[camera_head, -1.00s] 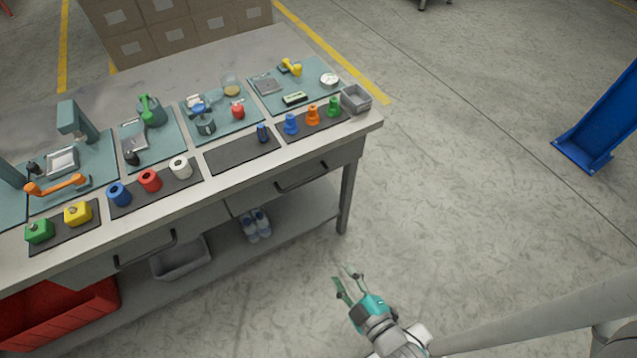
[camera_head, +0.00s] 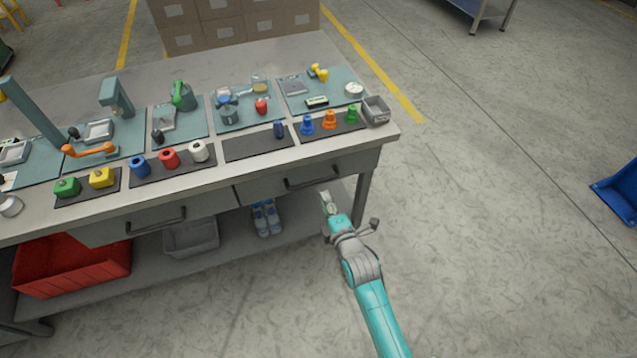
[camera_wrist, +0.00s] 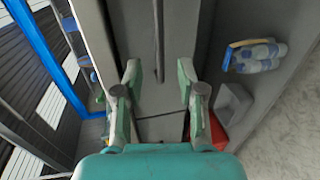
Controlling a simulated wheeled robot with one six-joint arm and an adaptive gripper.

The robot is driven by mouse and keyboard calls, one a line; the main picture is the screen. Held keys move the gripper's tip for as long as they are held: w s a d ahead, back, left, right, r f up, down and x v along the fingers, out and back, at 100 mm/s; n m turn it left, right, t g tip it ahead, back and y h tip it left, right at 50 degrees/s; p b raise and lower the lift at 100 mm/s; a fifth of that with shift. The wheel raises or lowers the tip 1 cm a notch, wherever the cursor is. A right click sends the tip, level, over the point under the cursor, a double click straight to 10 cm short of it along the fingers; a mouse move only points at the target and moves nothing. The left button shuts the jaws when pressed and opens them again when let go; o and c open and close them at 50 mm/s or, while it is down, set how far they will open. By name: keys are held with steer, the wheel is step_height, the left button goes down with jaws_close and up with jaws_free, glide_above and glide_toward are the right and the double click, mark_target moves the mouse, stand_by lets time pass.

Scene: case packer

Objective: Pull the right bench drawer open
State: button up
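The right bench drawer (camera_head: 262,191) is a grey front under the bench top and looks shut. Its dark bar handle (camera_head: 313,181) runs along the front. My gripper (camera_head: 325,196) is just in front of the drawer's right part, near and below the handle's right end. In the wrist view my gripper (camera_wrist: 159,75) is open, its two greenish fingers apart. The dark handle (camera_wrist: 158,40) runs upright in that picture, between and beyond the fingertips. Nothing is held. I cannot tell the remaining distance from the fingers to the handle.
The left drawer with its handle (camera_head: 157,222) is beside it. Below, a shelf carries bottles (camera_head: 266,218), a grey bin (camera_head: 191,237) and a red crate (camera_head: 72,262). A bench leg (camera_head: 364,195) stands right of my gripper.

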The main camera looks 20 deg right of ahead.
mark_target(316, 181)
steer(key=x, duration=1)
jaws_close()
